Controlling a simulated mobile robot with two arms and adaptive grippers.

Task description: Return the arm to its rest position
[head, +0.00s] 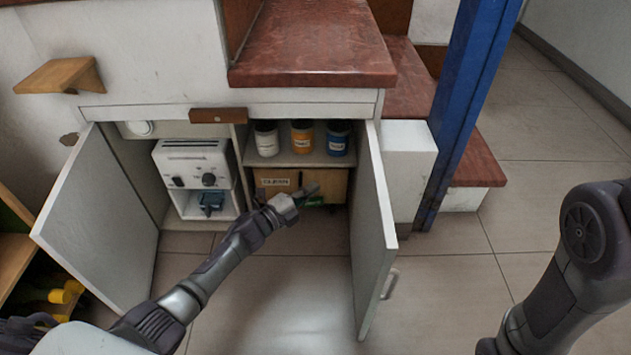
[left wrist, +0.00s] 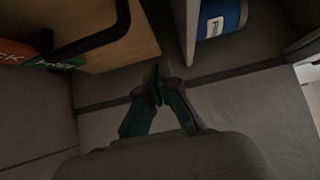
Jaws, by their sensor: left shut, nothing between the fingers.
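My left arm reaches from the lower left into the open cabinet under the stairs. My left gripper (head: 305,192) is in front of the lower right compartment, by a wooden box labelled CLEAN (head: 275,182). In the left wrist view its fingertips (left wrist: 160,76) meet with nothing between them.
Both cabinet doors stand open, the left one (head: 95,220) and the right one (head: 372,235), flanking my left arm. Jars (head: 302,138) stand on the shelf above the box. A white appliance (head: 190,165) fills the left compartment. The floor (head: 470,260) right of the cabinet is clear.

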